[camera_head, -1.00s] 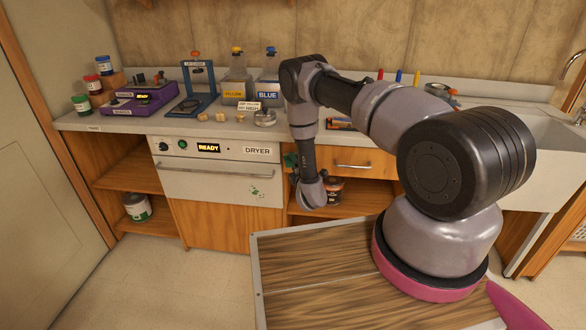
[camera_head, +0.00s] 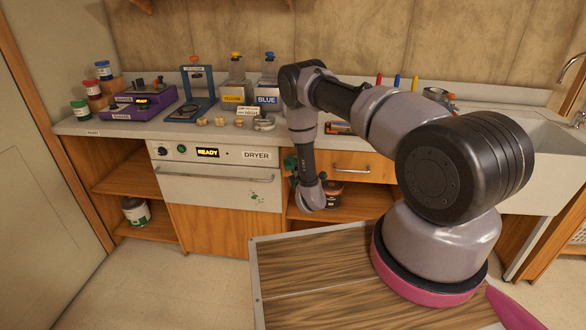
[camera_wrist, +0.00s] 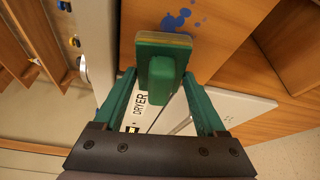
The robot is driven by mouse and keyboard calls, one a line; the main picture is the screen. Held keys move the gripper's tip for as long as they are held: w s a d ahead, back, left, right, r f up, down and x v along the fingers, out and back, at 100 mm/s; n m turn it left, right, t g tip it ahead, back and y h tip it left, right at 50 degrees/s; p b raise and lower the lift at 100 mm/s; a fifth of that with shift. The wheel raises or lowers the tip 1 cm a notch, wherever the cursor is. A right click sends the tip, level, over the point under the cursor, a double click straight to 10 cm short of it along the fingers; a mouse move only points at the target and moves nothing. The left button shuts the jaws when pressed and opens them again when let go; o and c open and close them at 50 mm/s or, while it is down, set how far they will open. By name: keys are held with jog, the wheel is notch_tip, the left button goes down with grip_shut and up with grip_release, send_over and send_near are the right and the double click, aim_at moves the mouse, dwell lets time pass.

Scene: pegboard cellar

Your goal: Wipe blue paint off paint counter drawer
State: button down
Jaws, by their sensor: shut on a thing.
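My gripper (camera_wrist: 162,92) has green fingers and is shut on a green-handled sponge block (camera_wrist: 163,45) with a thin yellowish layer. In the wrist view the block is held out before the wooden drawer front (camera_wrist: 225,22). A blue paint splatter (camera_wrist: 181,19) shows on that wood just beyond the block's far edge; the block may hide part of it. I cannot tell whether the block touches the wood. In the head view the drawer (camera_head: 366,164) has a metal handle, and my arm covers its left end. The paint is not visible there.
The white dryer front (camera_head: 215,175), with green specks, is left of the drawer. Bottles, a purple device (camera_head: 142,102) and small pieces stand on the counter (camera_head: 110,127) above. A jar (camera_head: 333,194) stands on the open shelf below the drawer. A sink (camera_head: 530,150) is at right.

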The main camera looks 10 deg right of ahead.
jog(key=shift+w+d, duration=0.2)
jog(key=shift+w, duration=0.45)
jog(key=shift+d, duration=0.1)
jog(key=shift+s+d, duration=1.2)
jog(key=shift+d, duration=2.3)
jog(key=shift+w+a, duration=0.4)
jog(key=shift+a, duration=0.8)
jog(key=shift+w+a, duration=0.4)
jog(key=shift+a, duration=0.85)
jog(key=shift+w+a, duration=0.4)
jog(key=shift+a, duration=0.8)
jog(key=shift+s+a, duration=0.3)
jog(key=shift+s, duration=0.65)
jog(key=shift+s+a, duration=0.3)
jog(key=shift+s, duration=0.7)
jog(key=shift+s+a, duration=0.3)
jog(key=shift+s, duration=0.65)
jog(key=shift+s, duration=0.1)
